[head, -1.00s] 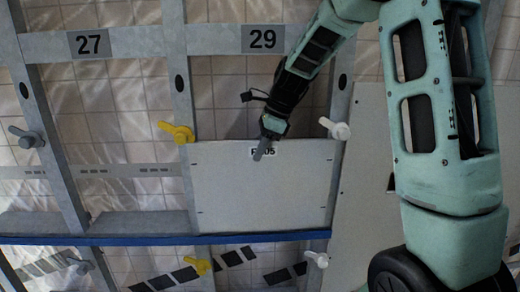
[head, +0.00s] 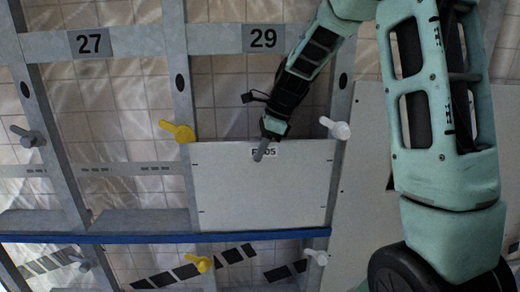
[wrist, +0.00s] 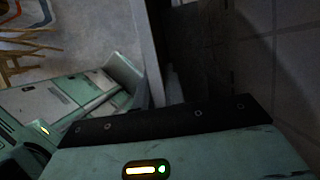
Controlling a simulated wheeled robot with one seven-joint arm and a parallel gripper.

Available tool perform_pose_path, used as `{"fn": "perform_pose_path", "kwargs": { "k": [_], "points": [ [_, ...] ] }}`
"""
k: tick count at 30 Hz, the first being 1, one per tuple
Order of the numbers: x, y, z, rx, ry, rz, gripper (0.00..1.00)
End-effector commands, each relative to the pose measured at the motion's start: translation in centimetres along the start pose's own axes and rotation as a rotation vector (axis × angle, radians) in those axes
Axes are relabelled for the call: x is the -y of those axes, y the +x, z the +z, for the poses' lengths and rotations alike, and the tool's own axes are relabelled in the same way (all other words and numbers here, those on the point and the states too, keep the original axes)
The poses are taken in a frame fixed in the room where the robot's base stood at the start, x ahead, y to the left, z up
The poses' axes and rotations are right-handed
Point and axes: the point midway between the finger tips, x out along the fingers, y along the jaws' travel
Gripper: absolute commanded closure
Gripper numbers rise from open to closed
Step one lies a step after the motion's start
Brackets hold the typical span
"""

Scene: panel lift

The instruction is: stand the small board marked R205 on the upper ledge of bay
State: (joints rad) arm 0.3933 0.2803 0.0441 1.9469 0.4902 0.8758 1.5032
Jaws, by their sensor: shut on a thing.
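My gripper (head: 262,152) is shut on the board's top edge near the middle. A yellow latch (head: 178,131) is at the board's upper left corner and a white latch (head: 336,128) at its upper right. In the wrist view the fingertips and board's grip are hidden.
Bay 27 (head: 84,43) to the left stands empty, with a grey latch (head: 27,136) on its left post. A lower yellow latch (head: 199,262) and white latch (head: 317,257) sit below the blue strip. A large pale panel (head: 372,170) stands at the right behind my arm.

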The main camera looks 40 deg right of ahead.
Motion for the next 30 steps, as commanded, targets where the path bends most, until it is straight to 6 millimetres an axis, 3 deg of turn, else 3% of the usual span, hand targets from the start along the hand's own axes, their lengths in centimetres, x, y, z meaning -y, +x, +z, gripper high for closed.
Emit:
{"fn": "perform_pose_path", "kwargs": {
  "k": [30],
  "points": [
    [0.0, 0.9, -0.3, 0.001, -0.001, -0.002, 1.0]
  ]
}}
